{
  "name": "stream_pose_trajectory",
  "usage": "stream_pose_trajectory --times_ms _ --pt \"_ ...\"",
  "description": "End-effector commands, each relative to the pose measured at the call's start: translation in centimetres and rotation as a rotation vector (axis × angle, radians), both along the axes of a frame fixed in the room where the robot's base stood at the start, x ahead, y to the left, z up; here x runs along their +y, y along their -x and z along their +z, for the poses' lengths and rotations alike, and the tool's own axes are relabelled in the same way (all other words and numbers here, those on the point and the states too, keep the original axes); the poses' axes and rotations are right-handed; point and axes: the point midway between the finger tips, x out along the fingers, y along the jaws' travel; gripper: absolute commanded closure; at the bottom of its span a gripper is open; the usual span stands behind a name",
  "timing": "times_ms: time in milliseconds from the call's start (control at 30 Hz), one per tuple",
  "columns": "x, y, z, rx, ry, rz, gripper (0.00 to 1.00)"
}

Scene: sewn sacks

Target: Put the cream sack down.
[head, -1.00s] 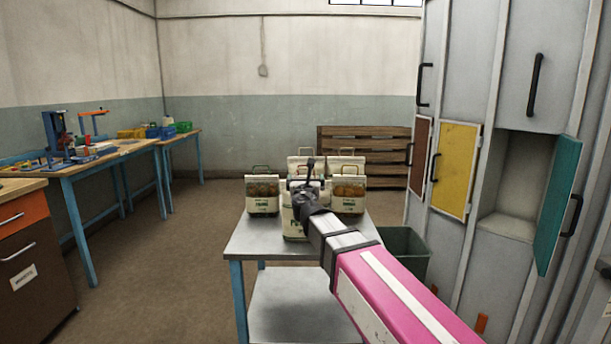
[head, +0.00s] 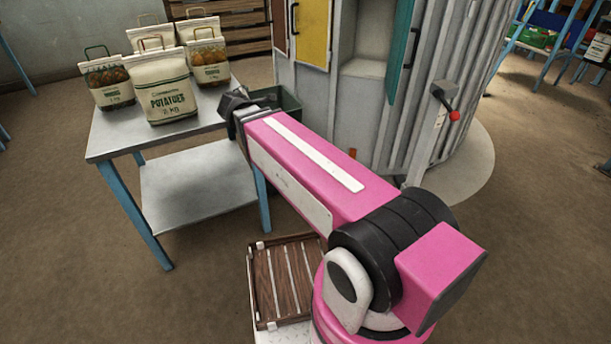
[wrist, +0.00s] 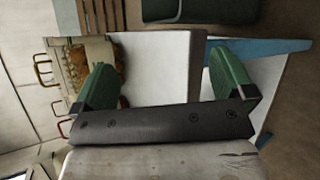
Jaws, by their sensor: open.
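The cream sack (head: 161,88), lettered "POTATOES", stands upright on the grey metal table (head: 165,140), in front of several other sacks.
Sacks with orange-filled windows stand to the left (head: 110,80), behind, and to the right (head: 209,62) of it. A dark green bin (head: 290,103) is beyond the table. A slatted wooden crate (head: 283,280) lies by my base. The table's front is bare.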

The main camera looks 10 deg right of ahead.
Motion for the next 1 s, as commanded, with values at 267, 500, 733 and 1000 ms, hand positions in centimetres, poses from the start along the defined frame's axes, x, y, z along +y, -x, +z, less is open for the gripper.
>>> stream_pose_trajectory --times_ms 267,500,733,1000 --pt "-12.0 7.0 -13.3 0.243 -0.636 -0.679 0.0" --pt "-16.0 14.2 -20.2 0.398 -1.023 -1.246 0.0" --pt "-16.4 16.8 -21.9 0.458 -1.154 -1.478 0.0" --pt "-16.4 16.9 -22.0 0.461 -1.159 -1.487 0.0"
